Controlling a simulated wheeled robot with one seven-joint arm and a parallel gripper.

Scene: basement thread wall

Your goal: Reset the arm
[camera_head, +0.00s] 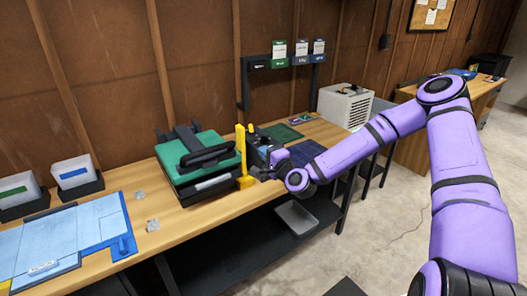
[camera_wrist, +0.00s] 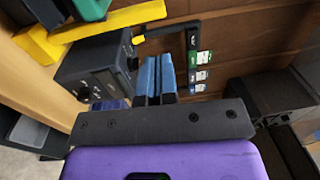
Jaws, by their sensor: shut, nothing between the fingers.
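My purple arm reaches from the right over the workbench (camera_head: 165,222) in the head view. My gripper (camera_wrist: 155,60) shows in the wrist view as two blue fingers side by side, shut with nothing held. In the head view the wrist end is beside a dark box with knobs, close to a yellow upright. The fingers are hard to make out there. In the wrist view the dark box (camera_wrist: 92,68) is just left of the fingers. I cannot tell whether they touch.
A green and black press-like machine (camera_head: 200,160) stands left of the yellow upright (camera_head: 241,150). A card rack (camera_head: 283,62) stands behind. A white-grey box (camera_head: 344,106) stands on the bench to the right. A blue mat (camera_head: 75,232) covers the left bench. Open floor lies to the right.

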